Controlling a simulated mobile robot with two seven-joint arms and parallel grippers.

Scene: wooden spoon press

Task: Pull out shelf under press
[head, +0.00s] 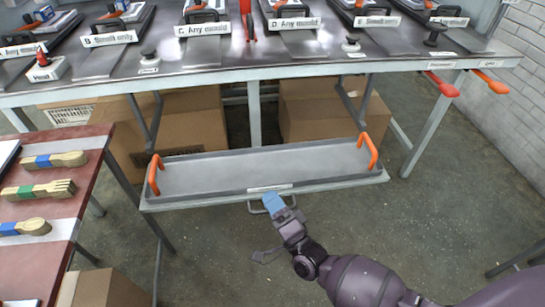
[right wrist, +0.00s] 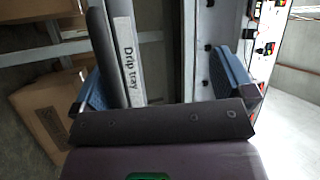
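The shelf (head: 300,190) is a pale grey frame below the press table. It bears a grey metal tray (head: 265,168) with two orange handles. A small grey pull handle (head: 257,210) is on the shelf's front edge. My right gripper (head: 273,204) is at this handle, its blue fingertip over it. In the right wrist view, the blue fingers of the gripper (right wrist: 162,85) stand apart. The dark handle bar (right wrist: 103,45) and the "Drip tray" label (right wrist: 128,55) show between them, nearer the left finger. Contact with the handle cannot be told. My left gripper is not in view.
The press table (head: 300,62) carries several labelled moulds and has red and orange levers (head: 442,85) at its right. Cardboard boxes (head: 320,112) stand behind the shelf. The floor in front is open.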

